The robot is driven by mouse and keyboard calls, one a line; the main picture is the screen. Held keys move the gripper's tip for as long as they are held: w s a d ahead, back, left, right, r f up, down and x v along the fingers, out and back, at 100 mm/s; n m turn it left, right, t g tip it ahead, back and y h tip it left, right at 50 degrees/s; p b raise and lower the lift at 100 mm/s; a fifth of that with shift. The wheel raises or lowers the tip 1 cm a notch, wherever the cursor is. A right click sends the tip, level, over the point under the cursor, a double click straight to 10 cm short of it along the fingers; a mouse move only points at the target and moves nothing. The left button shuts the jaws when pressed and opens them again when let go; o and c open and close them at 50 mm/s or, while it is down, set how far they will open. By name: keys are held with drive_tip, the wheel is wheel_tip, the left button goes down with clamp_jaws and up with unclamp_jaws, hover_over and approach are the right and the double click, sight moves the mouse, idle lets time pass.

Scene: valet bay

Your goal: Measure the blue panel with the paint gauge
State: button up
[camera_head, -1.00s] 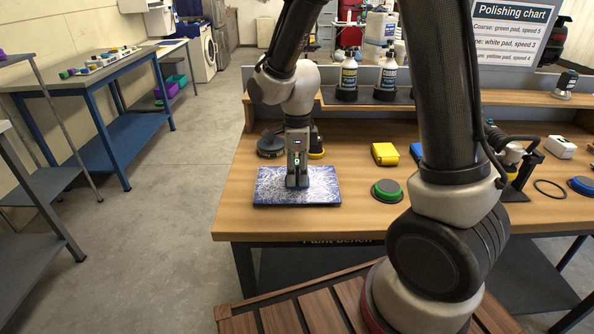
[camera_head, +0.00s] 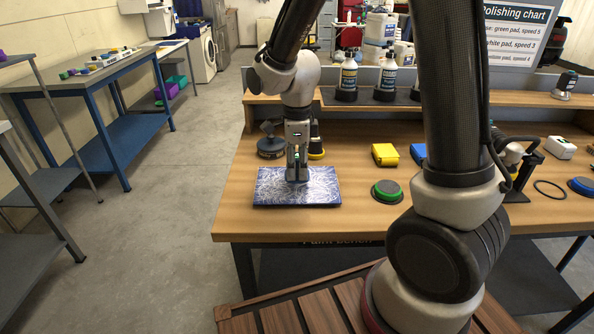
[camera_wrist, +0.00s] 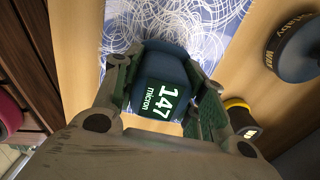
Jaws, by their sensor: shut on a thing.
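The blue panel (camera_head: 318,192) lies flat on the wooden bench and is covered in pale swirl marks. My gripper (camera_head: 297,172) points down over the panel's middle and is shut on the dark blue paint gauge (camera_wrist: 160,62). The gauge's lit screen reads "147 micron" in the wrist view. In the head view the gauge is mostly hidden between the fingers. Whether its underside touches the panel or hangs just above it, I cannot tell.
A dark round pot (camera_head: 270,148) and a yellow-based item (camera_head: 316,152) stand behind the panel. A yellow box (camera_head: 385,154) and a green-ringed pad (camera_head: 387,191) are to its right. Bottles (camera_head: 348,78) stand on the raised shelf. Bare bench (camera_head: 232,215) lies left of the panel.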

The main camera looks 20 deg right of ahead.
sight(297, 155)
drive_tip(key=shift+r, duration=2.4)
